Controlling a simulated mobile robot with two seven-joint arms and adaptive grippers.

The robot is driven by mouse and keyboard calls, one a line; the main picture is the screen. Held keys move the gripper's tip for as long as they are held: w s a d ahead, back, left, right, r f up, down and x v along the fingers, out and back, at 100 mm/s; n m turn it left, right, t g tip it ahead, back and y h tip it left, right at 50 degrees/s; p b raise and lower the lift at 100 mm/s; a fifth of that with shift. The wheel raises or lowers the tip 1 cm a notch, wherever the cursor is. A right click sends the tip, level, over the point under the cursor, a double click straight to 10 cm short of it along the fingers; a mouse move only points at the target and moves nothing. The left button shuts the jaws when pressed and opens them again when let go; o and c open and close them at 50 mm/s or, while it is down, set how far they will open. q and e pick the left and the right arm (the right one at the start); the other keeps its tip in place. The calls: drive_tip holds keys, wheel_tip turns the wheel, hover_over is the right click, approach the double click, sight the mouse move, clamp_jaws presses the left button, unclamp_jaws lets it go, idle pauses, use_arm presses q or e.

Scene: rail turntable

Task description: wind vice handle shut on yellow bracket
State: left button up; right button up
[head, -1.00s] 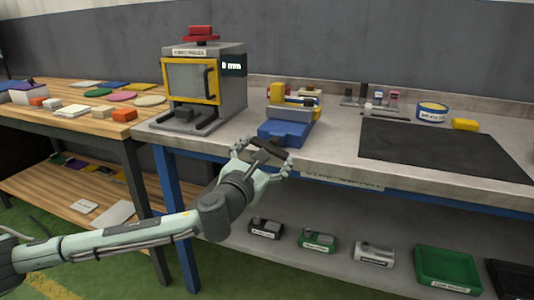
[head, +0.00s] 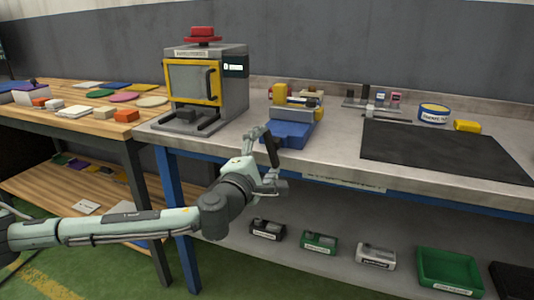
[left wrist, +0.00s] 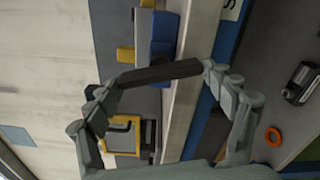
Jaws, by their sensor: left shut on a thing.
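The blue vice (head: 287,134) stands at the bench's front edge, with a grey jaw block (head: 290,113) on it. A yellow piece (head: 279,93), apparently the bracket, rises at its jaws; contact with the jaws is hard to tell. The dark vice handle (head: 271,150) is at the front of the vice, now steep. My left gripper (head: 268,158) is shut on it, one finger near each end. In the left wrist view the handle (left wrist: 160,72) spans between the fingertips, and the blue vice (left wrist: 164,35) lies just beyond. My right gripper is not in view.
A press machine with a yellow-framed door (head: 191,82) stands left of the vice.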

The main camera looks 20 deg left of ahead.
use_arm(q)
drive_tip(key=shift+r+m, duration=0.1)
drive_tip(key=shift+m, duration=1.4)
drive_tip(key=o, duration=1.1)
drive_tip(key=shift+c, duration=0.2)
drive_tip(key=s, duration=1.2)
drive_tip(key=shift+a, duration=0.2)
drive_tip(key=shift+w, duration=0.1)
